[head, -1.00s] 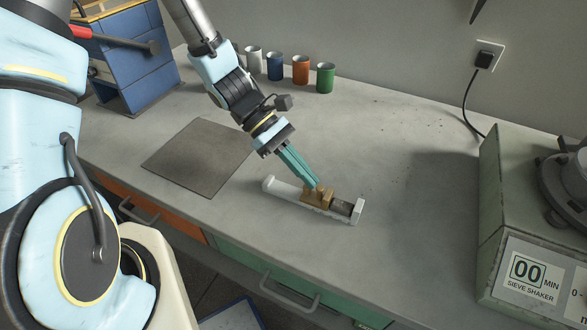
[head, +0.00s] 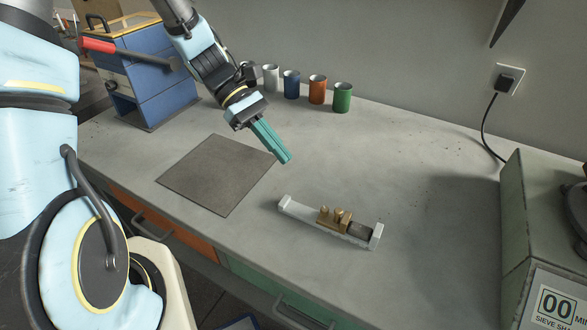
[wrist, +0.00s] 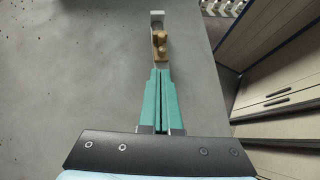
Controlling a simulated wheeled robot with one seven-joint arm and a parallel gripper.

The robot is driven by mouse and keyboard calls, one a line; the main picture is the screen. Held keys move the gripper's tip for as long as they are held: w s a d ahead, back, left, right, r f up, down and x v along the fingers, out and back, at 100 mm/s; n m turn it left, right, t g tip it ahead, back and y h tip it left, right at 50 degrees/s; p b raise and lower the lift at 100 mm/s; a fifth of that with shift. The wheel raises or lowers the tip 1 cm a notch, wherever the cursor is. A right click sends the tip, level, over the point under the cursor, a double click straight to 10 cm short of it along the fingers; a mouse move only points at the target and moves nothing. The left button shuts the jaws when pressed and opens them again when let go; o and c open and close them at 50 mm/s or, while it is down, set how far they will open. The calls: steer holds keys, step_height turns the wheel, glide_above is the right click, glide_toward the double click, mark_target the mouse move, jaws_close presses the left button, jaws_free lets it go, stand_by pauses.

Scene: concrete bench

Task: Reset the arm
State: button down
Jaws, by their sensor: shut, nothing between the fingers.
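My gripper (head: 286,159) has teal fingers that are shut with nothing between them. It hangs above the bench, apart from the white holder (head: 297,209), up and to the left of it in the head view. The holder is a long tray with raised ends and holds brass-coloured weights (head: 328,220) and a dark grey block (head: 359,231). In the wrist view the closed fingers (wrist: 160,72) point toward the holder (wrist: 157,16), with the brass pieces (wrist: 160,45) just beyond the fingertips.
A dark flat mat (head: 217,178) lies on the bench at the left. White, blue, orange and green cups (head: 342,98) stand along the wall. The bench between is clear.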

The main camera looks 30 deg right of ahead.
steer(key=shift+w+a+r, duration=0.2)
steer(key=shift+w+r, duration=0.05)
steer(key=shift+w, duration=0.05)
steer(key=w+a+r+m+t+y, duration=0.1)
steer(key=w+a+m+t, duration=0.1)
steer(key=a, duration=0.7)
steer(key=w+a+r+m+t+y, duration=0.1)
steer(key=w+a+t, duration=0.3)
steer(key=a, duration=0.5)
steer(key=w+a+r+m+t+y, duration=0.2)
steer(key=a+t, duration=0.3)
steer(key=a, duration=0.4)
steer(key=shift+w+a+r+m, duration=0.2)
steer(key=shift+w+r+m, duration=0.2)
steer(key=shift+m, duration=0.2)
